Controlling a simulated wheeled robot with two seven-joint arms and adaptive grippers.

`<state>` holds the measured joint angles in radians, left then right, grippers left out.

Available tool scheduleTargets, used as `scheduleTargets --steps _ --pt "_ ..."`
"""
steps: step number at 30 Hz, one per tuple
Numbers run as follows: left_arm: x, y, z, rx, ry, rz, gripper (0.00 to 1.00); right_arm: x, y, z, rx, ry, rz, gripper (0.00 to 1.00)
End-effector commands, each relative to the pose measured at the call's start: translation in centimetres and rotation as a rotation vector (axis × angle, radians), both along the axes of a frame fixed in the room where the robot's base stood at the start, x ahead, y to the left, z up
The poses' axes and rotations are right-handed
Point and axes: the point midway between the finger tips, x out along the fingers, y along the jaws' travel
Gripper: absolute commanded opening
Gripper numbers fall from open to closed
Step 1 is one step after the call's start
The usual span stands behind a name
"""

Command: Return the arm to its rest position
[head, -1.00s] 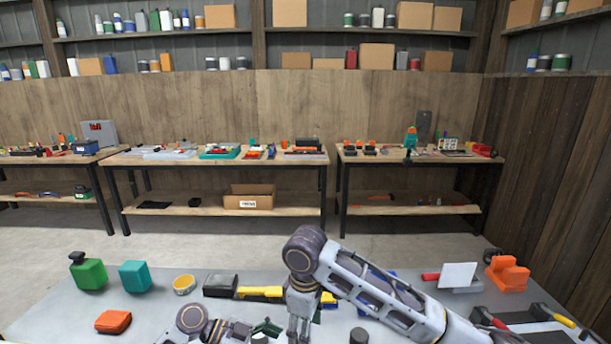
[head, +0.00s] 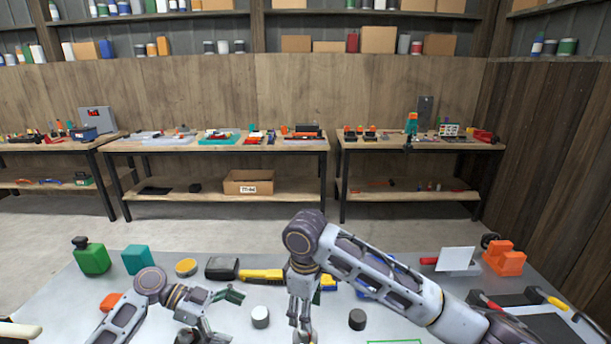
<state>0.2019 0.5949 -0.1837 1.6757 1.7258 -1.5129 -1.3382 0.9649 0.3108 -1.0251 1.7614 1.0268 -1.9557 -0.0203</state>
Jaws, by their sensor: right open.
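My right arm (head: 370,272) reaches in from the right and bends down at its elbow. My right gripper (head: 303,334) hangs below it over the grey table, open, near the bottom edge. I cannot tell whether its fingertips touch the surface. My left arm (head: 128,318) comes in from the lower left, bent and low over the table. My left gripper (head: 205,334) is partly cut off by the bottom edge, so its jaw state is unclear. A dark green piece (head: 230,295) shows beside it; I cannot tell whether they touch.
The table (head: 65,300) holds a green bottle (head: 92,257), a teal block (head: 138,260), an orange block (head: 110,300), a yellow tool (head: 262,275), a white-topped cylinder (head: 260,317), a dark cylinder (head: 357,319) and an orange device (head: 504,258). Workbenches (head: 215,146) stand beyond open floor.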

Motion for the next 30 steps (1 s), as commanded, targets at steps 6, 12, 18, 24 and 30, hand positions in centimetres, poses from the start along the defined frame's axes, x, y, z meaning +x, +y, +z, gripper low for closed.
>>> scheduleTargets --steps 6,12,18,24,30 --pt "0.0 0.4 0.2 0.0 0.0 0.0 1.0 0.0 0.0 0.0 0.0 0.0 0.0 0.55" --pt "0.0 0.4 0.2 0.0 0.0 0.0 1.0 0.0 0.0 0.0 0.0 0.0 0.0 0.55" --pt "0.0 0.4 0.6 0.0 -0.001 0.0 1.0 0.0 0.0 0.4 0.0 0.0 0.0 0.55" --pt "0.0 0.4 2.0 0.0 -0.001 0.0 1.0 0.0 0.0 1.8 0.0 0.0 0.0 0.55" --pt "0.0 0.4 4.2 -0.001 -0.001 0.0 1.0 0.0 0.0 4.0 0.0 0.0 0.0 0.55"
